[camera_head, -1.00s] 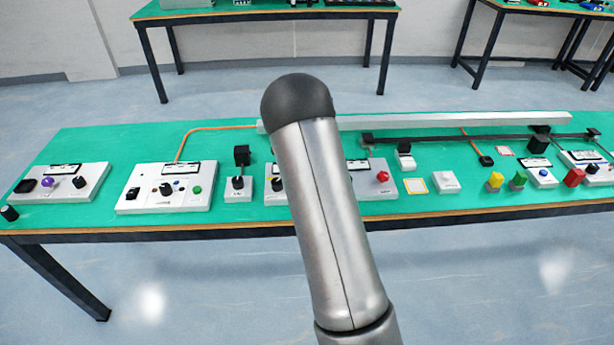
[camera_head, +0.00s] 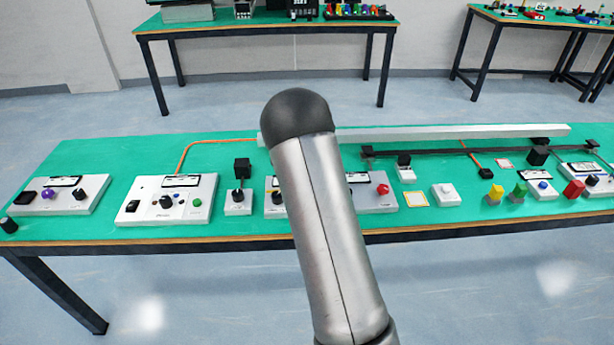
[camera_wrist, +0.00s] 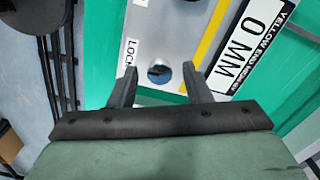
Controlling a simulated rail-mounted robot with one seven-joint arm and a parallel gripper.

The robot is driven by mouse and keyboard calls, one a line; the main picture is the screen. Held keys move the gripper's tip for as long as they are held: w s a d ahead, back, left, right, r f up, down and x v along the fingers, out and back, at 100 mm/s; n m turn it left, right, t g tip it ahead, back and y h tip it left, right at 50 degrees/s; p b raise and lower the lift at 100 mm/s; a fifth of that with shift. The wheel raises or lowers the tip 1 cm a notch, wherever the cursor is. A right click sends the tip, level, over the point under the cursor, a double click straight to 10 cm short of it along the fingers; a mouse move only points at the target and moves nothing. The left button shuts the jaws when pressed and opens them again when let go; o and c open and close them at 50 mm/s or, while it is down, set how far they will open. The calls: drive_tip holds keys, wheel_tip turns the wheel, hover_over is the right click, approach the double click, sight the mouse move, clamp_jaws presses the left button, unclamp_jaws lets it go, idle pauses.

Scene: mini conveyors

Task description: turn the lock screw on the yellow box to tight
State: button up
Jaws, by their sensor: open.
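In the wrist view, the lock screw (camera_wrist: 160,73) is a round dark knob with a shiny face on a light grey box (camera_wrist: 185,30). The box has a yellow stripe, a "LOCK" label and a sign reading "0 MM" and "YELLOW END". My gripper (camera_wrist: 157,78) is open, with one finger on each side of the screw and nothing visibly clamped. Whether a fingertip touches the screw or panel cannot be told. In the head view my arm covers much of a grey box (camera_head: 275,207) with a yellow bit; my gripper is hidden there.
The green table (camera_head: 110,160) carries several control boxes left and right of my arm. A white box with a green button (camera_head: 196,202) stands left; a red button (camera_head: 383,188) is right. A long white rail (camera_head: 450,134) runs along the back. Small coloured blocks stand at right.

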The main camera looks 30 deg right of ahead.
wheel_tip(320, 180, up, 17)
idle(0.4)
idle(0.4)
drive_tip(key=s+a+r+n+y, duration=0.1)
drive_tip(key=s+a+r+n, duration=0.1)
drive_tip(key=s+a+n, duration=0.5)
drive_tip(key=s+a+r+n, duration=0.1)
drive_tip(key=s+a+n, duration=0.1)
drive_tip(key=s+a, duration=0.5)
drive_tip(key=s+a+f+n, duration=0.2)
drive_tip(key=s+n, duration=0.2)
drive_tip(key=s, duration=0.5)
drive_tip(key=s+a+f+n+p, duration=0.1)
drive_tip(key=s+n, duration=0.4)
drive_tip(key=s, duration=0.5)
drive_tip(key=shift+a+f+n+h+p, duration=0.3)
drive_tip(key=shift+a+f+h, duration=0.15)
drive_tip(key=shift+f, duration=0.25)
